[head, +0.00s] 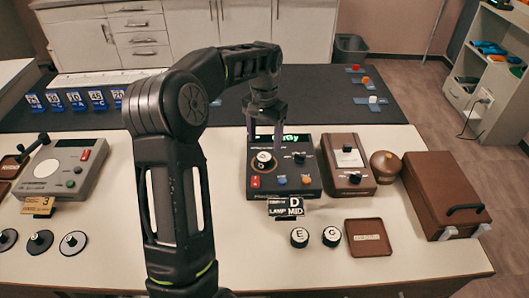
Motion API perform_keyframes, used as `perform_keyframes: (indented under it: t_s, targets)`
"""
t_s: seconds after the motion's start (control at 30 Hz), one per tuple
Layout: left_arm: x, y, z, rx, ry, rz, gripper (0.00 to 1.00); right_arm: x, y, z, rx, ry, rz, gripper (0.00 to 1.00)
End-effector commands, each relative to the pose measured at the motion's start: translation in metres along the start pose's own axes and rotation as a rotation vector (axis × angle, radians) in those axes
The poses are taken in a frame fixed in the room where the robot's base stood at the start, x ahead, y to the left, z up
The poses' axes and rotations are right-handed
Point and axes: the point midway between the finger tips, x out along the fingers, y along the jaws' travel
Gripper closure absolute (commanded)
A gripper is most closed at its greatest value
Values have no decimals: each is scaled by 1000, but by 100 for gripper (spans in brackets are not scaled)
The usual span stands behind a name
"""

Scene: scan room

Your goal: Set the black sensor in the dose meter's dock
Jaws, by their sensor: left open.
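The dose meter (312,185) is a dark box with a lit green display, standing mid-table. A round black piece with a white top (263,161), which looks like the black sensor, sits on the left part of the meter's face. I cannot tell whether it is fully seated in the dock, which is hidden under it. My left gripper (264,143) points down just above this piece, with its fingers open and apart on either side. The fingers partly cover the display. My right gripper is not in view.
Two black lettered knobs (300,237) and a brown tray (368,237) lie in front. A brown device (348,165), a round brown object (385,166) and a brown case (447,195) stand right. A grey meter (62,168) and black discs (40,242) are left.

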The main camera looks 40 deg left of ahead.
Motion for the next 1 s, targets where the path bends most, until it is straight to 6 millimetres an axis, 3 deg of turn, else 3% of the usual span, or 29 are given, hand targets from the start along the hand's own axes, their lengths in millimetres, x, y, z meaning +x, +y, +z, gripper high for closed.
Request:
perform_keyframes:
  t_s: [0.1,0.3,1.0]
  targets:
    - [-24,0,-1,0,5,-1,34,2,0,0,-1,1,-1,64]
    - [-45,0,0,0,2,-1,34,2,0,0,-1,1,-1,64]
    - [-48,-1,0,0,2,-2,34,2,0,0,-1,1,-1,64]
